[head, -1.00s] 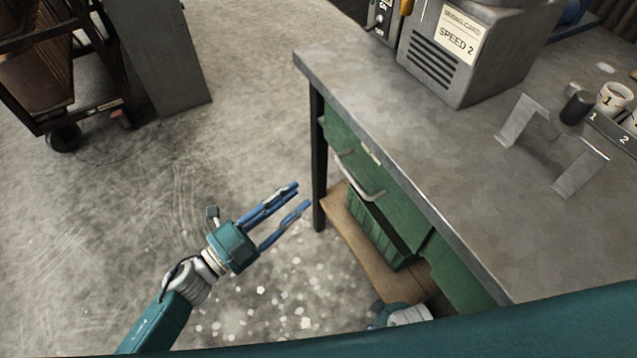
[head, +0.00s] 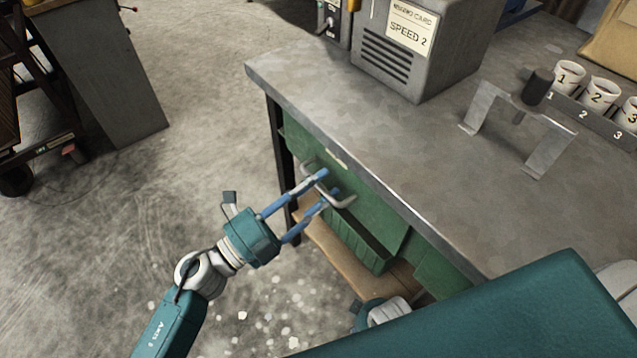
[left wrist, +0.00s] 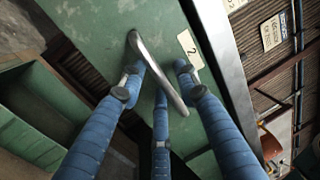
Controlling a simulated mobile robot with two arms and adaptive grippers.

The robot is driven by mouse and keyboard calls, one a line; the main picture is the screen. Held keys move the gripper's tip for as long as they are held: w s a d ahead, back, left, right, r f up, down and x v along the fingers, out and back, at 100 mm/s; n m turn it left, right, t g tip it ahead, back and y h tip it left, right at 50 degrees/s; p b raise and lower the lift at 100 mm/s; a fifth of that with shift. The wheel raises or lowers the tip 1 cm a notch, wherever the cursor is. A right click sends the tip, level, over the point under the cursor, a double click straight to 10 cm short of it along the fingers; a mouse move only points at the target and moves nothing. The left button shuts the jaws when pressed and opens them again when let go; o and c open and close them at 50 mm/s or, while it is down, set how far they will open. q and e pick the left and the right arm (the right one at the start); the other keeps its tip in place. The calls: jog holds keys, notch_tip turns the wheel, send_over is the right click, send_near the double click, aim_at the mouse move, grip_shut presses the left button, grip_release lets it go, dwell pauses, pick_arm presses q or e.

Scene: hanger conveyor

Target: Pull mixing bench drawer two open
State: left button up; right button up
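The bench drawer (head: 374,212) is a green front under the grey bench top, and it looks closed. In the left wrist view, the green front (left wrist: 95,25) bears a cream label with a "2" (left wrist: 190,50). Its metal bar handle (head: 345,203) also shows in the left wrist view (left wrist: 150,58). My left gripper (head: 328,184) is at the handle, its blue fingers spread. In the left wrist view, the handle runs between the fingers (left wrist: 158,78), with a gap visible; contact cannot be told. My right gripper's fingers are not visible.
The bench top (head: 340,110) carries a grey mixer housing (head: 395,50), a metal stand (head: 540,130) and numbered cups (head: 600,92). Open floor (head: 190,180) lies left of the bench.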

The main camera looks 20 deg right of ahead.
pick_arm(q)
jog(key=shift+w+d, duration=0.1)
jog(key=shift+d, duration=0.1)
jog(key=shift+c, duration=0.3)
grip_shut()
